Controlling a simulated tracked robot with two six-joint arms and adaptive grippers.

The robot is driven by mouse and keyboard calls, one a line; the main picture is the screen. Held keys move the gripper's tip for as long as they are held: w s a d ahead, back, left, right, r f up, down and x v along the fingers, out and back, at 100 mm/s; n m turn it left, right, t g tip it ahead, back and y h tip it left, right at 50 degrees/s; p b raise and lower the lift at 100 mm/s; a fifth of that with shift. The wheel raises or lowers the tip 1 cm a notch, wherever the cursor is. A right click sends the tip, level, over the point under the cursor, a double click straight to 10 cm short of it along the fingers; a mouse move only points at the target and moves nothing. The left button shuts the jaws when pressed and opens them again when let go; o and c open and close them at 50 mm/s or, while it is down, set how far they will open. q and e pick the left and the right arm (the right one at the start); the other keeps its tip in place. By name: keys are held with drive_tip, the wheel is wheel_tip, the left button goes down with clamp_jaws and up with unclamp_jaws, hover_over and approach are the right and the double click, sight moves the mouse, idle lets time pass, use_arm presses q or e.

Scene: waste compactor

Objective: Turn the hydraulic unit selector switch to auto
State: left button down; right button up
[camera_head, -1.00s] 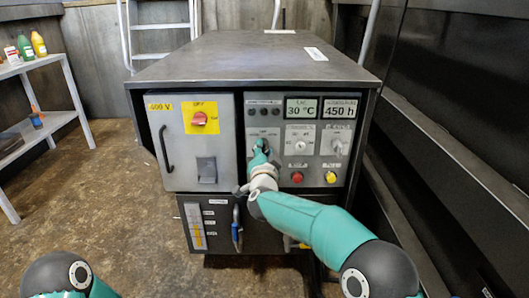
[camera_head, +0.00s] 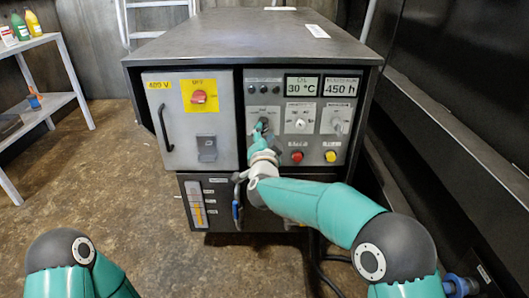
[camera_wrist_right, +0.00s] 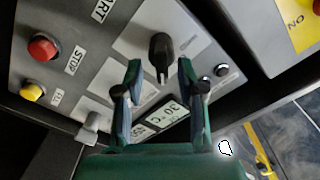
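The hydraulic unit cabinet (camera_head: 205,122) stands ahead with a grey control panel on its right half. A black selector knob (camera_wrist_right: 160,48) on the panel shows in the right wrist view, on a light plate. My right gripper (camera_head: 262,130) is at the panel's upper left, over that switch, and mostly hides it in the head view. In the wrist view, the right gripper (camera_wrist_right: 161,68) is open, with one finger on each side of the knob and visible gaps; I see no contact. My left arm shows at the lower left, but its gripper is out of view.
Beside the knob are two displays (camera_head: 302,86), two other switches (camera_head: 299,123), a red button (camera_head: 297,157) and a yellow button (camera_head: 331,156). A red main switch (camera_head: 198,97) is on the left door. A shelf (camera_head: 40,105) stands at left; a dark wall is at right.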

drive_tip(key=s, duration=0.9)
drive_tip(key=shift+w+d+f, duration=0.1)
